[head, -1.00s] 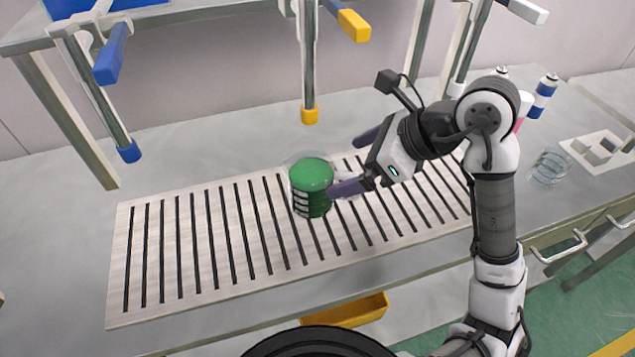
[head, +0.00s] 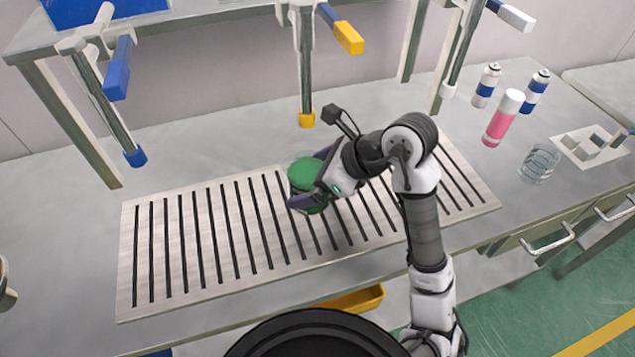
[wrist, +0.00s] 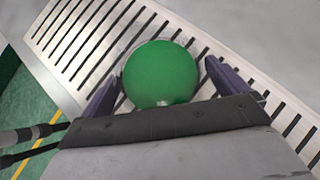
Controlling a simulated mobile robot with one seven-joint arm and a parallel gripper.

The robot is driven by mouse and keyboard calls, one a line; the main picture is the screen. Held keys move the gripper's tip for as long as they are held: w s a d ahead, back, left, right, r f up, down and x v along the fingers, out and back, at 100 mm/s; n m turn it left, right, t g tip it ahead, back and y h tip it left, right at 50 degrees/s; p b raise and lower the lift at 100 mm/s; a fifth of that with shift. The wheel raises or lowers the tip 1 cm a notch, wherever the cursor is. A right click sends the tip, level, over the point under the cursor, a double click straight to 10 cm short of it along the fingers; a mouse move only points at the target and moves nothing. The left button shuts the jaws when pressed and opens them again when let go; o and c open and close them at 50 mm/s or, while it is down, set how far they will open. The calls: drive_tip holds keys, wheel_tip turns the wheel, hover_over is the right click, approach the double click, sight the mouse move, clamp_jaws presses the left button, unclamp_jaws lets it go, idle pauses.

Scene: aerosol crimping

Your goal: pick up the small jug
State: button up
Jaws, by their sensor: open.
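The small jug is the clear container with a green top (head: 306,172) on the slatted metal grate, in the middle of the head view. In the wrist view its round green top (wrist: 160,74) lies between the two dark purple fingers. My gripper (head: 309,178) is open, with one finger on each side of the jug. A gap shows between the jug and the right finger in the wrist view; whether the left finger touches it I cannot tell. My wrist hides part of the jug in the head view.
A slatted grate (head: 200,245) covers the bench middle. Above it hang a yellow-tipped post (head: 306,116) and a blue-tipped post (head: 135,157). A pink bottle (head: 501,122), blue-and-white cans (head: 486,86) and a clear glass (head: 539,163) stand at the right.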

drive_tip(key=c, duration=1.5)
drive_tip(key=shift+c, duration=0.2)
